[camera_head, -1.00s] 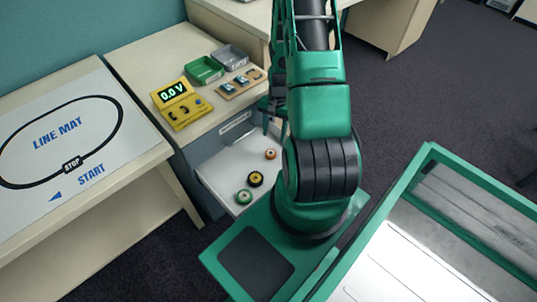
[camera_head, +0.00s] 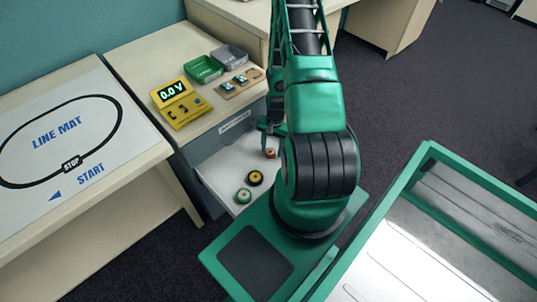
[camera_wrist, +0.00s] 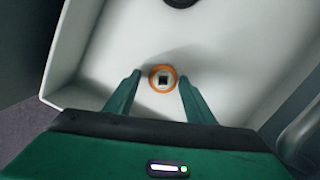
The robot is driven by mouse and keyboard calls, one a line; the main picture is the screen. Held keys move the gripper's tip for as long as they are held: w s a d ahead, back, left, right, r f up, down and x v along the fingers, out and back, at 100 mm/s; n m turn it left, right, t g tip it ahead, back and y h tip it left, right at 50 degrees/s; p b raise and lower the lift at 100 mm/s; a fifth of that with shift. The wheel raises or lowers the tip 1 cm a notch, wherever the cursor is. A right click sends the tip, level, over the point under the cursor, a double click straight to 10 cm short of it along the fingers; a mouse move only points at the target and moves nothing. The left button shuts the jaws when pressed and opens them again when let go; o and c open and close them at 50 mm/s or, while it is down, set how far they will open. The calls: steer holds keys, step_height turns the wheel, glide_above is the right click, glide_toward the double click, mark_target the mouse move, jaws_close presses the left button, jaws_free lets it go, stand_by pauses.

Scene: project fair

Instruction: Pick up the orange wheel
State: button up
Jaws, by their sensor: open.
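The orange wheel (camera_wrist: 153,78), with an orange rim and a pale hub with a dark centre, lies on the white floor of the open drawer (camera_wrist: 105,50). In the head view the wheel (camera_head: 270,153) is at the drawer's right part, partly hidden by my gripper (camera_head: 271,127). In the wrist view my gripper (camera_wrist: 160,98) is open, one finger on each side of the wheel, slightly nearer the camera. I cannot tell whether the fingers touch the wheel.
A black-and-yellow wheel (camera_head: 255,178) and a green wheel (camera_head: 243,195) lie in the same drawer. Above, the cabinet top holds a yellow meter (camera_head: 180,104), a green bin (camera_head: 204,69) and a grey bin (camera_head: 230,58). The drawer walls surround my gripper.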

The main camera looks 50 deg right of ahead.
steer(key=shift+f, duration=0.5)
steer(key=shift+a, duration=0.1)
steer(key=c, duration=0.9)
steer(key=shift+r, duration=0.15)
